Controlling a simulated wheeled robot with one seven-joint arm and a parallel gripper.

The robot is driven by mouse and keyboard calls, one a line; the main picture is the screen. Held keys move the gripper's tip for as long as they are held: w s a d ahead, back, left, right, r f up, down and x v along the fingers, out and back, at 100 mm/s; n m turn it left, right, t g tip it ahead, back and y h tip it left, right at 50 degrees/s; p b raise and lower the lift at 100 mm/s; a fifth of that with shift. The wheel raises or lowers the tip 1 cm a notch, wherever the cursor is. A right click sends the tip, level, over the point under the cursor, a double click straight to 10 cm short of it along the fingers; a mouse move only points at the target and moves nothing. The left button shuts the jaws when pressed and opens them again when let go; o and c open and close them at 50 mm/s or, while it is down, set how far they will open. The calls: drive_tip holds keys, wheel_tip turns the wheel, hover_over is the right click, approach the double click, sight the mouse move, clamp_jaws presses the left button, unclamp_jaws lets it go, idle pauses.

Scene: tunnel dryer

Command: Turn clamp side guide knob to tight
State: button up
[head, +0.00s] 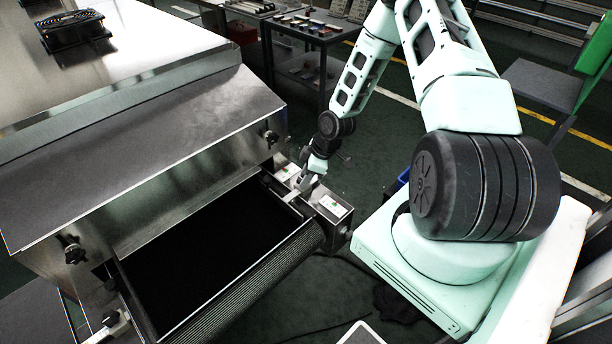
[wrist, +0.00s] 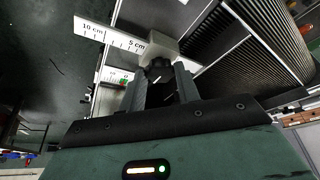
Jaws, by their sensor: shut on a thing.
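The clamp side guide knob (wrist: 158,68) is a small dark knob in the wrist view, on a pale block beside a white scale (wrist: 110,36) marked 5 cm and 10 cm. My gripper (wrist: 164,82) has its two grey fingers on either side of the knob, shut on it. In the head view my gripper (head: 303,184) reaches down to the right edge of the conveyor belt (head: 205,245), and the knob there is hidden behind it. A small mark of green and red (wrist: 123,82) shows near the left finger. The knob's turn angle cannot be read.
The steel dryer hood (head: 130,130) rises left of my gripper, with black knobs on its front (head: 72,250) and near its right end (head: 271,138). A box with a white label (head: 332,206) sits close right of my gripper. A table (head: 320,28) with small items stands behind.

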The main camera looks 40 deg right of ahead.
drive_tip(key=m+h+b, duration=0.1)
drive_tip(key=m, duration=0.1)
drive_tip(key=m+t+h+b, duration=0.1)
drive_tip(key=m+b, duration=0.1)
drive_tip(key=m, duration=0.1)
drive_tip(key=shift+a+f+b, duration=0.1)
drive_tip(key=shift+a+b, duration=0.1)
drive_tip(key=shift+b, duration=0.1)
drive_tip(key=m, duration=0.1)
drive_tip(key=m+h+b, duration=0.1)
drive_tip(key=m, duration=0.1)
drive_tip(key=m+b, duration=0.1)
drive_tip(key=m, duration=0.1)
drive_tip(key=shift+s+a+h, duration=0.1)
drive_tip(key=shift+a+h, duration=0.15)
drive_tip(key=shift+h, duration=0.05)
drive_tip(key=m+h+b, duration=0.1)
drive_tip(key=m, duration=0.2)
drive_tip(key=shift+a+m, duration=0.15)
drive_tip(key=shift+m, duration=0.15)
drive_tip(key=shift+a+m+g+h, duration=0.1)
drive_tip(key=shift+m+g+h, duration=0.5)
drive_tip(key=shift+m, duration=1.3)
drive_tip(key=shift+h, duration=0.3)
drive_tip(key=o, duration=1)
drive_tip(key=shift+r, duration=0.2)
